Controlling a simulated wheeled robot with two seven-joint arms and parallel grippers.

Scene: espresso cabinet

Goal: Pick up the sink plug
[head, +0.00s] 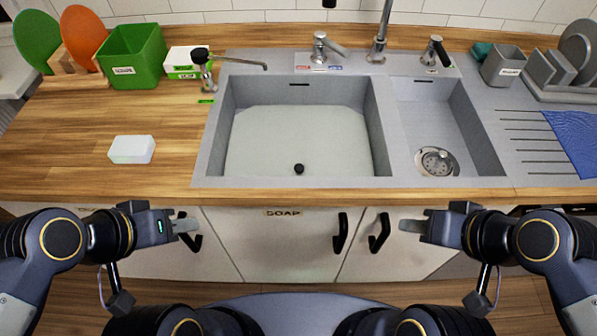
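The sink plug (299,169) shows as a small black knob near the front of the large left basin (379,140). Pale, cloudy-looking contents cover the basin floor around it, and any lower part of the plug is hidden. My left gripper (187,226) is in front of the counter, left of and nearer than the plug, touching nothing I can make out. My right gripper (412,226) is in front of the counter below the small basin. Both grippers are seen side-on, so their finger gaps do not show.
A faucet (379,40) and levers stand behind the basins. The small right basin (470,120) has an open metal drain (436,161). A white block (132,149) lies on the left counter. Cabinet handles (341,232) stick out below the counter edge.

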